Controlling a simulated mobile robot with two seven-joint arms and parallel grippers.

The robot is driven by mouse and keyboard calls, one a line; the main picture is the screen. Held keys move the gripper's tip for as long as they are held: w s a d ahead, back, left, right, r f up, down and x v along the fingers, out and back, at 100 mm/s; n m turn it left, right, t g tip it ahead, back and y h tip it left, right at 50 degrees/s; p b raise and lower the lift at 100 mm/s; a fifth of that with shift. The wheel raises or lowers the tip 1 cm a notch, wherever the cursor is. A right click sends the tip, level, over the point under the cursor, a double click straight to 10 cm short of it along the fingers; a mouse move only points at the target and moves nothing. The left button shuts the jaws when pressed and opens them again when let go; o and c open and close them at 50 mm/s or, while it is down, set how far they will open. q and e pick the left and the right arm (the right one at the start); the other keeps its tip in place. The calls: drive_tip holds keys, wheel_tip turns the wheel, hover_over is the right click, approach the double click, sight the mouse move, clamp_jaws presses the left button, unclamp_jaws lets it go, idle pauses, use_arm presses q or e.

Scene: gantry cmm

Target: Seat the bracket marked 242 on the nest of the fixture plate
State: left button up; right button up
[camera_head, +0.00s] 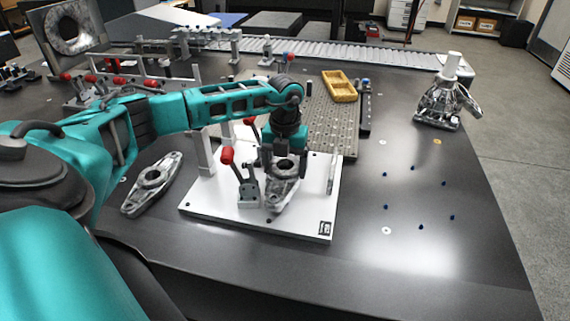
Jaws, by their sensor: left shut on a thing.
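My left gripper (284,160) points down over the white fixture plate (300,228) and is shut on a grey metal bracket (281,194). The bracket has a round boss at its far end and narrows toward the front. It is at or just above the plate; I cannot tell if it touches. The nest is hidden under the bracket and gripper. No number can be read on the bracket. A similar grey bracket (142,199) with a round hole lies flat on the dark table, left of the plate. My right gripper is not in view.
A red-handled toggle clamp (248,190) stands on the plate just left of the held bracket. An upright metal post (332,174) stands on its right. A perforated plate (318,122) and a yellow tray (340,86) lie behind. The dark table (440,260) is mostly clear at right.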

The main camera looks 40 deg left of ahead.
use_arm(q)
drive_tip(key=shift+f+b, duration=0.35)
drive_tip(key=shift+f, duration=0.2)
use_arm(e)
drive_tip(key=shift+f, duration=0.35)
use_arm(q)
drive_tip(key=o, duration=1.3)
drive_tip(key=shift+o, duration=0.2)
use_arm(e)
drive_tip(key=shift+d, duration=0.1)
use_arm(q)
wheel_tip(320, 180, up, 13)
drive_tip(key=p, duration=0.2)
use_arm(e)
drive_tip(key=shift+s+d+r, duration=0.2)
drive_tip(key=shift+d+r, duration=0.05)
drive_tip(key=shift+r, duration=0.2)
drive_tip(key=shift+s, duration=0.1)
